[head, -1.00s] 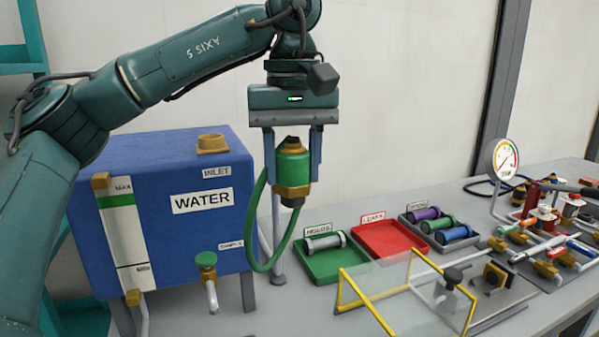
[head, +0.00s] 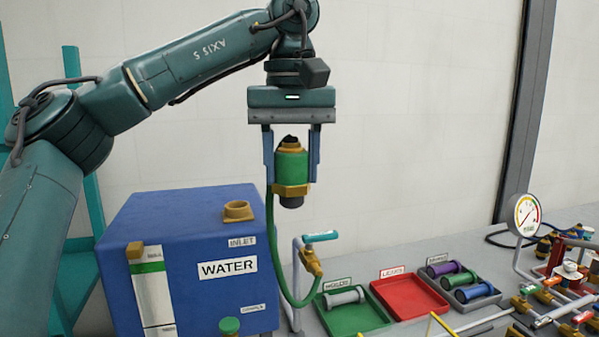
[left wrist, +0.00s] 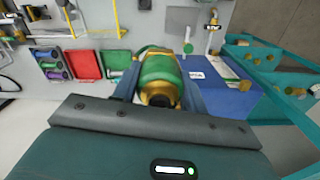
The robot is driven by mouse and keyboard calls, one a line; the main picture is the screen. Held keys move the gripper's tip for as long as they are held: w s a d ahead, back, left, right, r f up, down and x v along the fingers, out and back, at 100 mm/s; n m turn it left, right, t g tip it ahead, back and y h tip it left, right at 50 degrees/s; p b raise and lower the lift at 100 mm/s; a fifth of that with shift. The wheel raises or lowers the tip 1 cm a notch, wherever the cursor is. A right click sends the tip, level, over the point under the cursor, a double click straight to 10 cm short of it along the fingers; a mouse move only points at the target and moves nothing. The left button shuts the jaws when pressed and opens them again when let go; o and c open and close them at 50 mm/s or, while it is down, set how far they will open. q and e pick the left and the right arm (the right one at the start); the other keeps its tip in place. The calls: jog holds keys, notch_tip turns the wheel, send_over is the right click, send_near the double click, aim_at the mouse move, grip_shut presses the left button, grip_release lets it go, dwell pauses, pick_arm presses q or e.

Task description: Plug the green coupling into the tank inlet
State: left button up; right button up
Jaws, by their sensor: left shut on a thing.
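My left gripper (head: 291,165) is shut on the green coupling (head: 290,166), a green cylinder with brass collars and a dark lower end. It holds the coupling upright in the air, to the right of the tank inlet and higher than it. The tank inlet (head: 238,211) is a brass socket on top of the blue water tank (head: 160,225), near its right side. A green hose (head: 312,297) hangs from the coupling down to a brass valve. In the left wrist view the coupling (left wrist: 159,76) sits between the fingers. My right gripper is not in view.
A valve with a teal handle (head: 320,236) stands right of the tank. Green (head: 360,322), red (head: 408,299) and grey (head: 484,299) trays lie on the bench further right. A pressure gauge (head: 526,215) and pipework are at far right. The air above the tank is clear.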

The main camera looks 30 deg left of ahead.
pick_arm(q)
jog(key=w+a, duration=0.3)
jog(key=a, duration=0.6)
jog(key=w+a, duration=0.4)
jog(key=a, duration=0.5)
jog(key=shift+w+a, duration=0.25)
jog(key=shift+r, duration=0.1)
